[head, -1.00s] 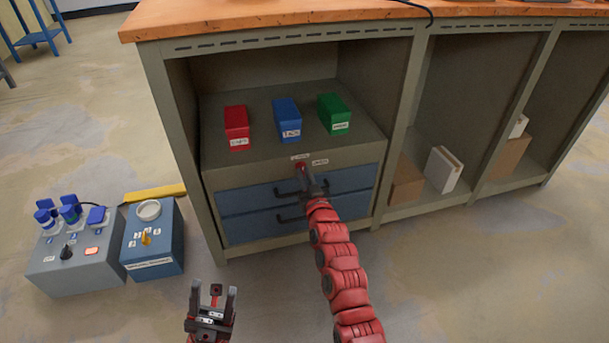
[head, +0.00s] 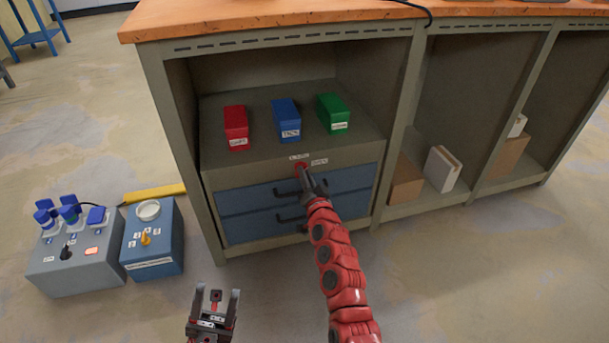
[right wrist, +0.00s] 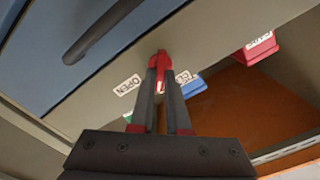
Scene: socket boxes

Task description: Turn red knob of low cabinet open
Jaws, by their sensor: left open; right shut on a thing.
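The red knob (head: 301,167) is on the front strip of the low cabinet (head: 230,180), above its two blue drawers. It also shows in the right wrist view (right wrist: 159,57), between an OPEN label (right wrist: 127,85) and a second label (right wrist: 186,77). My right gripper (head: 305,176) is shut on the knob, with its fingertips on both sides of it. It also shows in the right wrist view (right wrist: 160,75). My left gripper (head: 216,298) is open and empty, low in front of the cabinet.
Red (head: 236,122), blue (head: 287,116) and green (head: 332,109) boxes stand on top of the low cabinet, under the orange worktop (head: 230,18). A grey control box (head: 75,270) and a blue box (head: 152,250) stand on the floor at left. Drawer handles (head: 290,216) protrude below the knob.

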